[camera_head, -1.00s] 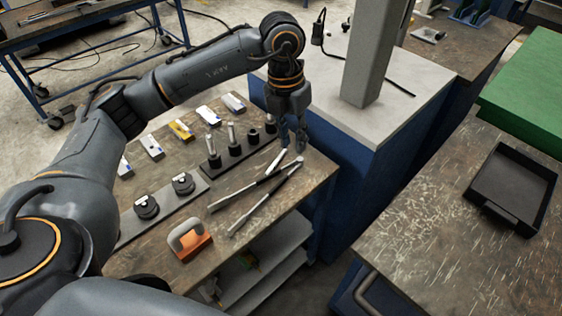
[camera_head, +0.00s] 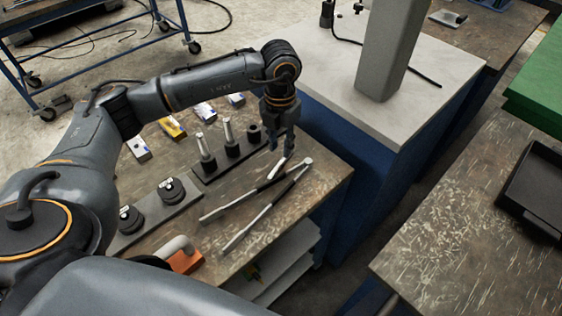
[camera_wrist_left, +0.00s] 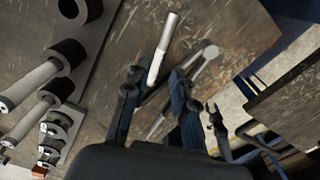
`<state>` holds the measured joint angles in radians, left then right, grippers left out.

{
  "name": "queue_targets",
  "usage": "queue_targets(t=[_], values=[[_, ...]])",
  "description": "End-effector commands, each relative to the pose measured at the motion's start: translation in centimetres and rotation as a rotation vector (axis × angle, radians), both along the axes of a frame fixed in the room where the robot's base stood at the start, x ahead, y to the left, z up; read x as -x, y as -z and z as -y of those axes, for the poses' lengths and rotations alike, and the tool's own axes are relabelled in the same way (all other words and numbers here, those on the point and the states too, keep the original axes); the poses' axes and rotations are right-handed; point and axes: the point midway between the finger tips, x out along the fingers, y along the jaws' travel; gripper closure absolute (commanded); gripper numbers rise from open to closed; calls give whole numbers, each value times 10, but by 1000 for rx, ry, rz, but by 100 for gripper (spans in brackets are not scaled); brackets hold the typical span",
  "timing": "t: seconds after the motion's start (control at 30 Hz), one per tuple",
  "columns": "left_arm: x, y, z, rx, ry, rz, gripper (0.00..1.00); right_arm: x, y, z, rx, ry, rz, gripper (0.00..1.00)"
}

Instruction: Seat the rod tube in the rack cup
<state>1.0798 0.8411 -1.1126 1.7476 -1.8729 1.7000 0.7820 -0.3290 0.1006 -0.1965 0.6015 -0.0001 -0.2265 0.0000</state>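A light rod tube (camera_wrist_left: 164,42) lies beyond my left fingertips in the left wrist view, its near end between the two fingers. In the head view the tube (camera_head: 277,158) shows beside the fingertips, partly hidden. My left gripper (camera_head: 283,147) points down by the right end of the rack. Its fingers (camera_wrist_left: 157,75) are apart in the left wrist view, with a gap to the tube on the right side. The black rack (camera_head: 207,179) has several cups; two hold upright rods (camera_head: 204,146) (camera_head: 228,131). One cup (camera_head: 254,134) is empty; another (camera_wrist_left: 78,8) is cut off in the wrist view.
An orange and white item (camera_head: 184,256) and a holder with two round black parts (camera_head: 170,190) are nearer. A white-topped blue cabinet (camera_head: 335,75) with a grey column stands right of the gripper.

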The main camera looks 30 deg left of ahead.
Motion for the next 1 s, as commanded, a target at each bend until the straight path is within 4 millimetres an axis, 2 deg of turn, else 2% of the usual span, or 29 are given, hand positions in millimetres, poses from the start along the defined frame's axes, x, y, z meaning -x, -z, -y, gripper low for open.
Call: queue_targets(t=[0.2, 0.33, 0.5, 0.77, 0.9, 1.0], values=[[4, 14, 1, -1, 0, 0, 74, -40, -10, -20, -27, 6, 62, 52], [7, 33, 0, -2, 0, -1, 74, -55, -21, -30, -41, 7, 85, 52], [6, 53, 0, -2, 0, 2, 74, -47, -21, -27, -36, 5, 71, 52], [6, 56, 1, -1, 1, 5, 74, -27, -19, -20, -26, 2, 40, 52], [6, 56, 0, -1, 1, 5, 100, -27, -19, -18, -24, 1, 41, 52], [6, 56, 1, -1, 0, 4, 100, -28, -19, -17, -23, 1, 43, 52]])
